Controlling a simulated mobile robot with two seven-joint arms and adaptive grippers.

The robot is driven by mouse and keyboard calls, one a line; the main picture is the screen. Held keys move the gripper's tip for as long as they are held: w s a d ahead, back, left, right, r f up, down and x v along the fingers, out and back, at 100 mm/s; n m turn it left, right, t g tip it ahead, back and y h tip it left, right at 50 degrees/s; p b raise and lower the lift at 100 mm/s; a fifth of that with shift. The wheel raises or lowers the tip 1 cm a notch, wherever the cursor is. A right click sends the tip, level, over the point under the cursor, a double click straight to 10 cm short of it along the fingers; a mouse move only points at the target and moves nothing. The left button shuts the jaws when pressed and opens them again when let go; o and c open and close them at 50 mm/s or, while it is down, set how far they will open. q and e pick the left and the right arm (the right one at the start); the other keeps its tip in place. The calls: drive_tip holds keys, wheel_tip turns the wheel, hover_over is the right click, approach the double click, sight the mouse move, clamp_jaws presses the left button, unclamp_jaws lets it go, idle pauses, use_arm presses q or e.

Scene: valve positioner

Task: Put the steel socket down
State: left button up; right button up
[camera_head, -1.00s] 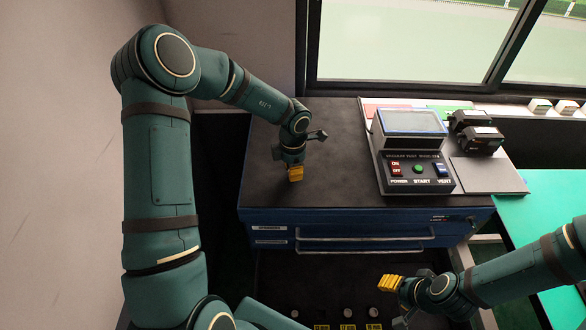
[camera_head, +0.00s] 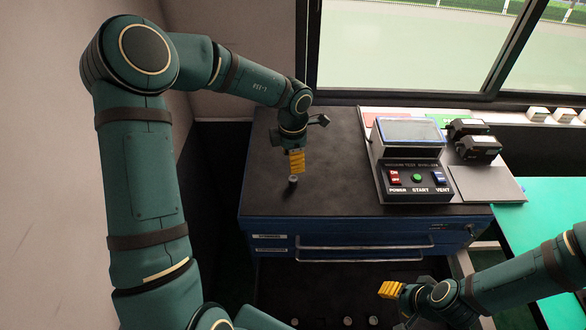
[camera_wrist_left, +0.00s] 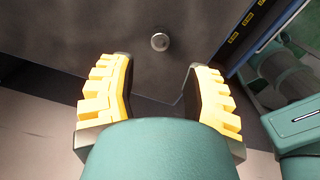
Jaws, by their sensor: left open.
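The steel socket (camera_head: 293,181) is a small grey cylinder standing on the dark top of the blue cabinet (camera_head: 345,190). In the left wrist view it shows as a small round ring (camera_wrist_left: 160,41), beyond the fingertips and between their lines. My left gripper (camera_head: 297,161) is above the socket, apart from it, with its yellow fingers pointing down. In the left wrist view its two yellow fingers (camera_wrist_left: 158,75) are spread wide with nothing between them. My right gripper (camera_head: 390,290) is low at the right, in front of the cabinet; its finger gap is not clear.
A control box (camera_head: 415,170) with a screen and buttons stands right of the socket, with black devices (camera_head: 475,140) beside it. Several small round parts lie on a lower dark surface in front. The cabinet top around the socket is clear. A green surface (camera_head: 555,220) is at the right.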

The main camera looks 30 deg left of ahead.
use_arm(q)
wheel_tip(320, 180, up, 4)
drive_tip(key=shift+f, duration=0.25)
idle(0.5)
